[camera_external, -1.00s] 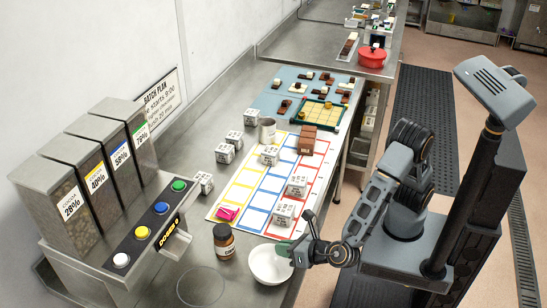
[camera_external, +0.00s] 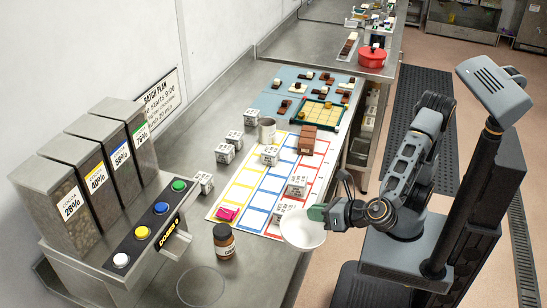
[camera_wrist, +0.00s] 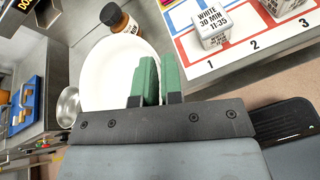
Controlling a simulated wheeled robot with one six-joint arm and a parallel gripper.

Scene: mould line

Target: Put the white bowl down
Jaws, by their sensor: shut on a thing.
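The white bowl (camera_external: 302,232) is at the front edge of the steel counter, beside the near right corner of the coloured grid sheet. My gripper (camera_external: 318,213) is shut on its rim at the right side. The bowl appears raised above the counter, roughly level. In the wrist view the bowl (camera_wrist: 103,72) lies beyond and left of the green fingers of my gripper (camera_wrist: 161,75). The exact contact at the rim is partly hidden by the fingers.
A brown jar (camera_external: 223,241) stands left of the bowl. White labelled cubes (camera_external: 297,186) stand on the grid sheet (camera_external: 232,207). The dispenser (camera_external: 150,235) with coloured buttons is at left.

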